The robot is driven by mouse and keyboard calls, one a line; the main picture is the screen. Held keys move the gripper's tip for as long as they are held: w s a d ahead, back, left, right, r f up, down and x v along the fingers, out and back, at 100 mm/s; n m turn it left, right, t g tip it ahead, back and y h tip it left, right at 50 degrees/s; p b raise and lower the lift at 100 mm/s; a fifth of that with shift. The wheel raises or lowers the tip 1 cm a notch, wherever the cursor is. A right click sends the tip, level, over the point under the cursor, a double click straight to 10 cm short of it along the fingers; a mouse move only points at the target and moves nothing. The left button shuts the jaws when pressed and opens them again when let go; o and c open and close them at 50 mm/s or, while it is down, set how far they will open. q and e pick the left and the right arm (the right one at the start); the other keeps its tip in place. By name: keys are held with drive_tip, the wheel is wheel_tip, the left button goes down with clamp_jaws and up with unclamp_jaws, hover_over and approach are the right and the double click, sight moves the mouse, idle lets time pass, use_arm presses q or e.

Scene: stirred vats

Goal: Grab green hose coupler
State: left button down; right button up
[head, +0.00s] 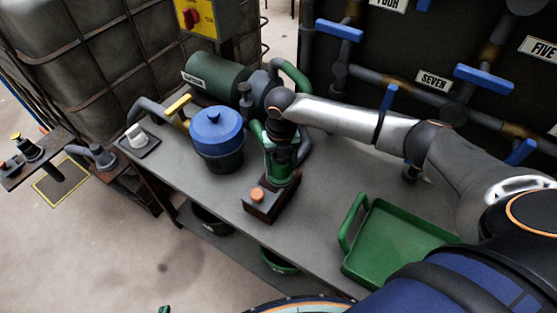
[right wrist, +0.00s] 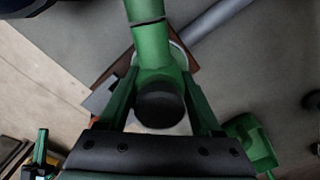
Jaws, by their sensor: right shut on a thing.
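My right gripper (head: 281,143) reaches in from the right and points down over the bench, beside the pump. In the right wrist view its two green fingers (right wrist: 160,85) stand on either side of the green hose coupler (right wrist: 151,48), a green tube with a round black end, and are shut on it. In the head view the gripper and wrist hide much of the coupler, just above a dark box with an orange button (head: 257,195). Of my left gripper (head: 164,310) only a small green tip shows at the bottom edge; its opening is out of sight.
A blue lidded pot (head: 217,135) stands left of the gripper. A green motor (head: 217,75) and pump with a green hose (head: 293,72) are behind. A green tray (head: 385,250) lies at the right front. Blue-handled pipes line the back wall. The bench's front middle is clear.

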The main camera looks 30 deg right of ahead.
drive_tip(key=c, duration=0.9)
drive_tip(key=shift+o, duration=0.2)
drive_tip(key=shift+r, duration=0.1)
